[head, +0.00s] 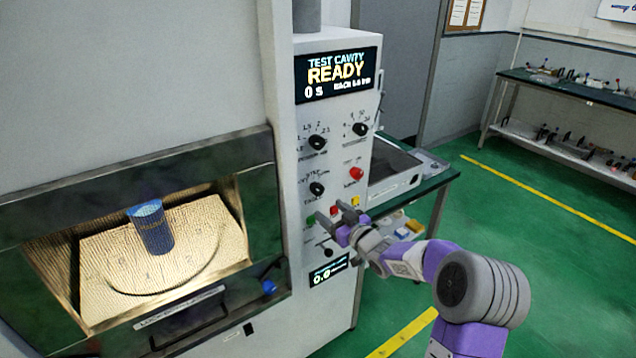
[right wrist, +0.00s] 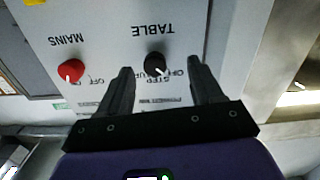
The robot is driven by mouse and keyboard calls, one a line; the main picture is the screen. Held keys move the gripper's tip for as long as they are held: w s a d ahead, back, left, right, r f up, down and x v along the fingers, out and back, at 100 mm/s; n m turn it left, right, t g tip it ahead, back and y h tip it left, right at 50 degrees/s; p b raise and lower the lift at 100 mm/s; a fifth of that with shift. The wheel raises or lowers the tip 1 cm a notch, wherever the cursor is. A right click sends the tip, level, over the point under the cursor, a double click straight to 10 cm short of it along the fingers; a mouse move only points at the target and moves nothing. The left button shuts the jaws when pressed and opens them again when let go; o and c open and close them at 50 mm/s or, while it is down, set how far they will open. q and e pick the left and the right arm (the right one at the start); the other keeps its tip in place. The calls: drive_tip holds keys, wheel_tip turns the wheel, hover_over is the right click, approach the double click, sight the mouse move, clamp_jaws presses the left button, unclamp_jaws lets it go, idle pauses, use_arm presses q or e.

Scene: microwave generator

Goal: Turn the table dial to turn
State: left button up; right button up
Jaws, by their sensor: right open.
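The table dial (head: 317,189) is a small black knob on the grey control panel, below another black knob. In the right wrist view the dial (right wrist: 155,64) shows upside down beside the word TABLE, with step and off marks around it. Its white pointer line slants toward the lower right of that picture. My right gripper (head: 332,210) is open and empty, in front of the panel, just below the dial in the head view. In the wrist view the dial shows between the two black fingertips (right wrist: 160,72); I see no contact. My left gripper is out of view.
A red mains knob (head: 356,173) sits right of the dial, with a yellow button (head: 355,200) below it. The display (head: 337,75) reads READY. A blue cup (head: 151,228) stands in the lit cavity at left. Open floor (head: 540,250) lies at right.

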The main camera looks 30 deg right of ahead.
sight(320, 190)
drive_tip(key=shift+w+d+r, duration=0.1)
drive_tip(key=shift+w+r, duration=0.3)
drive_tip(key=shift+w, duration=0.85)
drive_tip(key=shift+w+d+r, duration=0.1)
drive_tip(key=shift+w+r, duration=0.3)
drive_tip(key=shift+w, duration=0.8)
drive_tip(key=shift+w+d+r, duration=0.1)
drive_tip(key=shift+w+r, duration=0.3)
drive_tip(key=shift+w, duration=0.85)
drive_tip(key=shift+c, duration=0.5)
drive_tip(key=c, duration=1)
